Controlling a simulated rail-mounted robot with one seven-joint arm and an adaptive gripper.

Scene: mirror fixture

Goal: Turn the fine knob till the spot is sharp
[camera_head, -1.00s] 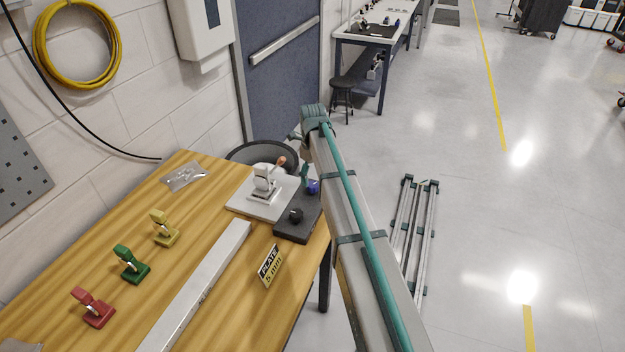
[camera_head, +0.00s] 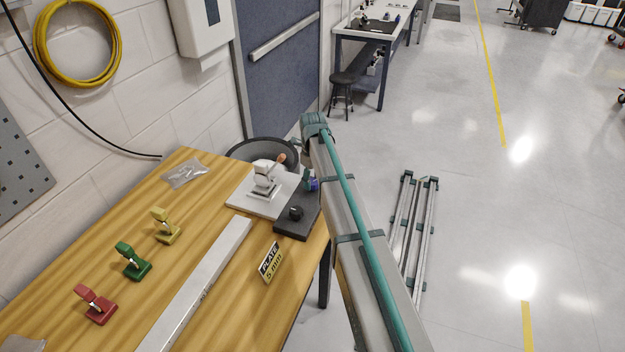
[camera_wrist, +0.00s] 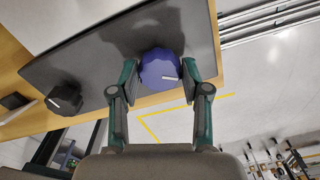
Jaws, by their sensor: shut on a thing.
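A dark box (camera_head: 288,226) lies at the table's far right corner with two knobs on top. The blue-purple knob (camera_wrist: 158,66) has a white mark pointing right in the wrist view. My gripper (camera_wrist: 161,72) has one finger on either side of this knob and is shut on it. The black knob (camera_wrist: 64,98), also with a white mark, stands apart to the left. In the head view the blue knob (camera_head: 314,185) is partly hidden by my gripper and arm. I see no light spot in either view.
A pale plate (camera_head: 246,205) with a white fixture (camera_head: 266,182) stands beside the box.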

